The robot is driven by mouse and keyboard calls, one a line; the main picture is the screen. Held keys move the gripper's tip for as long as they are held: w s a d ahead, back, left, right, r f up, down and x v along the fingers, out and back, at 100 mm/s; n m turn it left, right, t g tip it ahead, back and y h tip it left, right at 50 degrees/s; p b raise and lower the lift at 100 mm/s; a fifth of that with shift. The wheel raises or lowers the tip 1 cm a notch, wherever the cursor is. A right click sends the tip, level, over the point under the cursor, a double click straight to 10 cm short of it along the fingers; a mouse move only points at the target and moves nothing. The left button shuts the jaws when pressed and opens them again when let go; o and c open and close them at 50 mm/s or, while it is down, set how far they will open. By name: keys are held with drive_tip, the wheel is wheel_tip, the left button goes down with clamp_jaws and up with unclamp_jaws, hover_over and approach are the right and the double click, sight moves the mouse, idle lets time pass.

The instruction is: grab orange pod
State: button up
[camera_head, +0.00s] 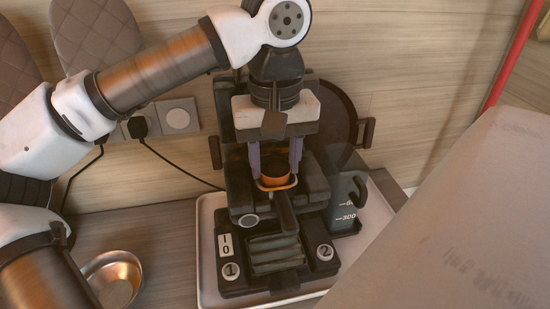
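The orange pod (275,178) sits in the metal ring of a portafilter (286,214) at the front of a dark coffee machine. The portafilter's dark handle points toward the camera. My gripper (275,174) points down from above. Its two purple fingers are apart, one on the left and one on the right of the pod, with their tips at about the height of its rim. I cannot tell whether the fingers touch the pod. The lower part of the pod is hidden by the ring.
The coffee machine (238,190) stands on a white tray (207,236). A dark measuring jug (342,195) stands close on its right. A metal bowl (113,278) is at the lower left. A large pale panel (460,220) blocks the right foreground. A wooden wall is behind.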

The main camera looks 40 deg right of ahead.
sight(275, 167)
drive_tip(key=c, duration=0.4)
drive_tip(key=shift+r, duration=0.1)
drive_tip(key=shift+r+p, duration=2.8)
drive_tip(key=shift+r, duration=6.05)
